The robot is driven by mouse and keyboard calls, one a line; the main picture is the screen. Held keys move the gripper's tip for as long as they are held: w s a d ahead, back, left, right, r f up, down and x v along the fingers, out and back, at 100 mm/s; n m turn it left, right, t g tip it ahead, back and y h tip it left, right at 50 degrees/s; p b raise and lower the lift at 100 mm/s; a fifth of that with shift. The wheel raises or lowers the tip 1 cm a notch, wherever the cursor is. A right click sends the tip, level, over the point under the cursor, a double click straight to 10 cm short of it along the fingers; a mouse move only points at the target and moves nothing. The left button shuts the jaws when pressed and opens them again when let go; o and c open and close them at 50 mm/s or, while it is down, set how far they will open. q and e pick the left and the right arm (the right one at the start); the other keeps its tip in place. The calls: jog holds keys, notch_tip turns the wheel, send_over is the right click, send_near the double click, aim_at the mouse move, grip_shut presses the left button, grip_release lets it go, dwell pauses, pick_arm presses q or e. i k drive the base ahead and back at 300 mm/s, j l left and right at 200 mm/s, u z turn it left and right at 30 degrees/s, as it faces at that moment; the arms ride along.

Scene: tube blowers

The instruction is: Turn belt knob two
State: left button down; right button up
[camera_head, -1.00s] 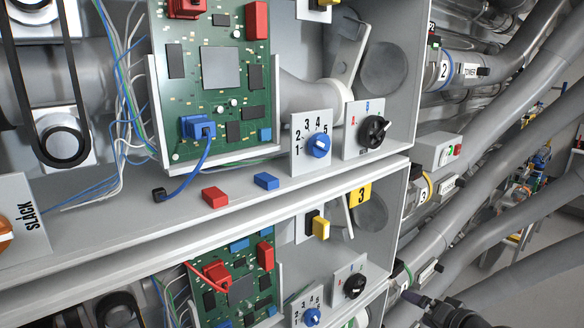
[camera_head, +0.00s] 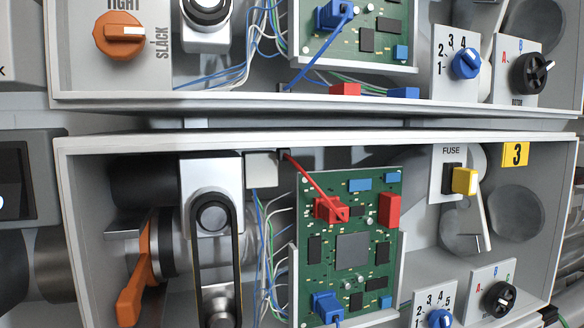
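An orange belt knob (camera_head: 124,34) with a white mark sits on a grey panel at the upper left, in the cabinet above the one labelled 3. The panel reads TIGHT above the knob and SLACK, written sideways, to its right. The knob's white mark points to the right. Beside the panel is the lower end of a black belt on a pulley (camera_head: 206,10); the rest is cut off by the top edge. Neither of my grippers is in view.
The lower cabinet has a yellow label 3 (camera_head: 515,154), a belt (camera_head: 214,260), an orange handle (camera_head: 139,280), a green circuit board (camera_head: 352,290), and a yellow fuse switch (camera_head: 464,181). Blue dial (camera_head: 466,63) and black dial (camera_head: 530,73) are at upper right. A shelf edge (camera_head: 300,108) separates the cabinets.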

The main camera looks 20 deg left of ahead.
aim_at(119, 35)
jog(key=u, duration=1.35)
